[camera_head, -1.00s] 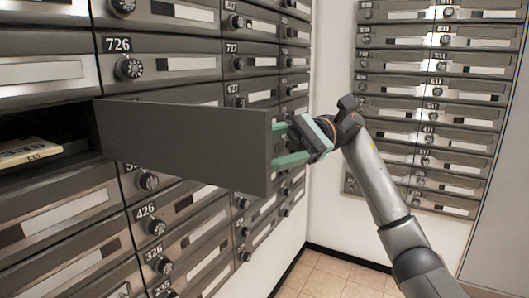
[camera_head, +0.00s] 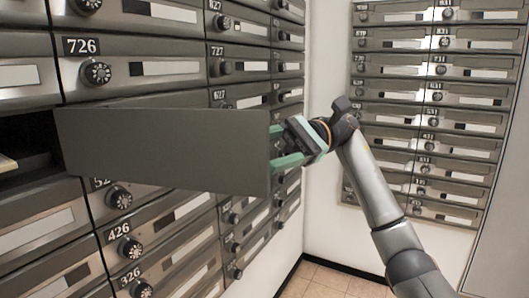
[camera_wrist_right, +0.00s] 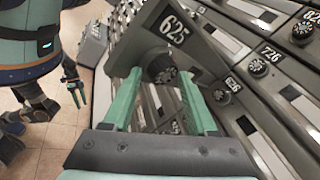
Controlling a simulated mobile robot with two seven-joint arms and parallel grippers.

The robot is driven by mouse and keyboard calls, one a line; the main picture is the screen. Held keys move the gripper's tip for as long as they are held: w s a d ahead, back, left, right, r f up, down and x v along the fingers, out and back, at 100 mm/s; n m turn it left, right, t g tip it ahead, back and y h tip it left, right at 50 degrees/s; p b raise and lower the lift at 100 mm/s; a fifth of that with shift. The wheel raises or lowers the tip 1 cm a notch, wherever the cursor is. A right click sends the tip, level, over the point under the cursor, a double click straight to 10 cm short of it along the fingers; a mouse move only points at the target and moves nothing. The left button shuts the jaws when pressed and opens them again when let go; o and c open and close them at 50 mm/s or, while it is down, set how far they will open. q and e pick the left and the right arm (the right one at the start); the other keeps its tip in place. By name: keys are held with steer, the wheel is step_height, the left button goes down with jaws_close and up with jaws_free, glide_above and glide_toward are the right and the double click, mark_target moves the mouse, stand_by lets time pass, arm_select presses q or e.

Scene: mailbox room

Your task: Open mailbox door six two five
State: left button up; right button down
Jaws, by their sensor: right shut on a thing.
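Mailbox door 625 (camera_head: 165,148) stands swung out from the wall on the left in the head view, its inner face toward me. The dark compartment (camera_head: 28,140) at its left edge is open. In the wrist view the door's front shows its number plate 625 (camera_wrist_right: 174,30) and round dial knob (camera_wrist_right: 164,72). My right gripper (camera_head: 278,146) is at the door's free end. Its green fingers (camera_wrist_right: 160,108) are shut on the knob, though the exact contact is hard to see. My left gripper (camera_wrist_right: 77,92) hangs small beside my body in the wrist view; its jaw gap is unclear.
Closed mailboxes surround the opening, with 726 (camera_head: 96,72) above and 426 (camera_head: 130,248) below. Pale mail (camera_head: 8,163) shows at the compartment's left. Another mailbox bank (camera_head: 400,120) covers the back wall. Tiled floor (camera_head: 318,280) is clear at bottom centre.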

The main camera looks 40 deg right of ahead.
steer(key=shift+w+a+r+m+t, duration=0.1)
steer(key=shift+w+a+m+t, duration=0.1)
steer(key=shift+w+m+t, duration=0.45)
steer(key=c, duration=0.7)
jaws_free()
steer(key=shift+w+n, duration=0.2)
steer(key=shift+n, duration=0.05)
steer(key=shift+o, duration=0.9)
steer(key=shift+w+a, duration=0.15)
steer(key=shift+a, duration=0.1)
steer(key=shift+o, duration=0.8)
steer(key=shift+a, duration=0.1)
steer(key=shift+o, duration=1)
steer(key=shift+w, duration=0.2)
steer(key=s+d+p, duration=0.1)
steer(key=d, duration=1.2)
steer(key=shift+s+g, duration=0.25)
steer(key=shift+g, duration=0.1)
